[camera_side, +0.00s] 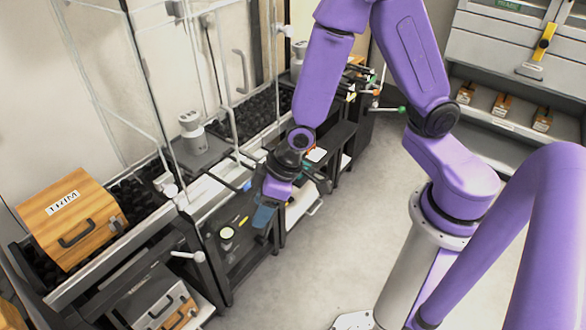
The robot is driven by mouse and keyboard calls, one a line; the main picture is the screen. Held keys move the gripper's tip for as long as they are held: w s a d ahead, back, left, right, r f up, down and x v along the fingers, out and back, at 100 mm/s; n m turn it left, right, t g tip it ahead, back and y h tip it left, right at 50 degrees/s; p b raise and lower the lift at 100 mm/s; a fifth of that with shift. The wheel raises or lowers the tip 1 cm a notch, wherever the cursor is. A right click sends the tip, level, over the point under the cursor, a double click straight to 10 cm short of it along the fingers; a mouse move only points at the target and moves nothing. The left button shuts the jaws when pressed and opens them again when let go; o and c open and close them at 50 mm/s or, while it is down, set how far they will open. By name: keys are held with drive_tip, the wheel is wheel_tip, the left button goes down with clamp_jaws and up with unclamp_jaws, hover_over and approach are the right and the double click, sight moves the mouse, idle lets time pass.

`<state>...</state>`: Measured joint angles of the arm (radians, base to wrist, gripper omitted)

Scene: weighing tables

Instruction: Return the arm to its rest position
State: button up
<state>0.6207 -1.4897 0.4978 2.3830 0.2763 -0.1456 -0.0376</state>
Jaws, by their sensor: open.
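My purple arm reaches down from the top middle of the side view, bent at the elbow. My gripper (268,208) is at its lower end, low in front of the dark weighing tables (240,250). It is open. Its fingertips are small and partly lost against the dark table, and I see nothing held in it. A blue part shows at its lower end, and I cannot tell whether it touches the table behind it.
A grey device (194,135) stands behind glass panels. A small pale round item (227,233) lies on a dark shelf. Shelves with small boxes (501,105) are at back right. The grey floor (345,225) is clear.

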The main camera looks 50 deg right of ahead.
drive_tip(key=s+d+r+n+g+h, duration=0.1)
drive_tip(key=s+d+r+n, duration=0.1)
drive_tip(key=s+d+r, duration=0.4)
drive_tip(key=s+d+r+n+g+h, duration=0.1)
drive_tip(key=s+d+r+n+g, duration=0.1)
drive_tip(key=s+d+r, duration=0.4)
drive_tip(key=s+r+n, duration=0.1)
drive_tip(key=s+r, duration=0.1)
drive_tip(key=s, duration=0.2)
drive_tip(key=shift+s+r+h, duration=0.2)
drive_tip(key=shift+s+h, duration=0.15)
drive_tip(key=shift+h, duration=0.05)
